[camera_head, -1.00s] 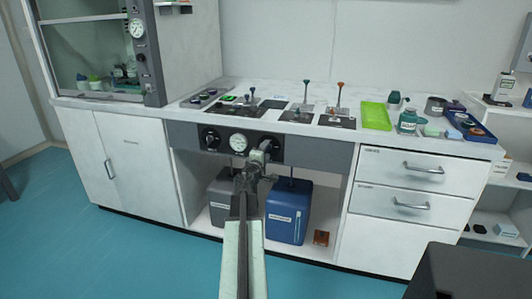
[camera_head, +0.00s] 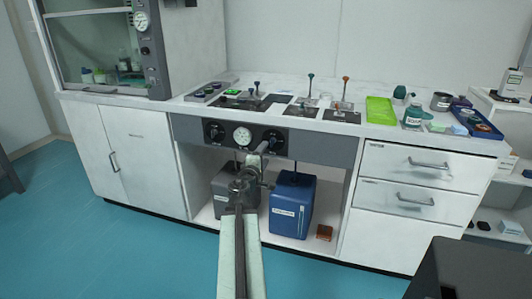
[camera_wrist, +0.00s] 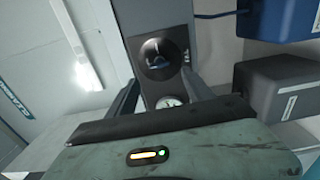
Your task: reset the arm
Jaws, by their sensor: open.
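My arm reaches forward from the bottom middle of the head view. My gripper (camera_head: 262,149) is at its far end, small there, in front of the control panel (camera_head: 216,147) under the counter. In the wrist view my gripper (camera_wrist: 160,80) shows two dark fingers spread apart with nothing held between them. A black knob (camera_wrist: 160,58) and a round gauge (camera_wrist: 170,102) show beyond the gap between the fingers. I cannot tell the exact distance from the fingers to the panel.
The counter (camera_head: 225,87) carries a green tray (camera_head: 380,111), a blue tray (camera_head: 470,122) and several small items. A blue box (camera_head: 292,207) and a grey box stand in the open bay below. Drawers (camera_head: 420,165) are at right; blue floor (camera_head: 110,255) is clear at front left.

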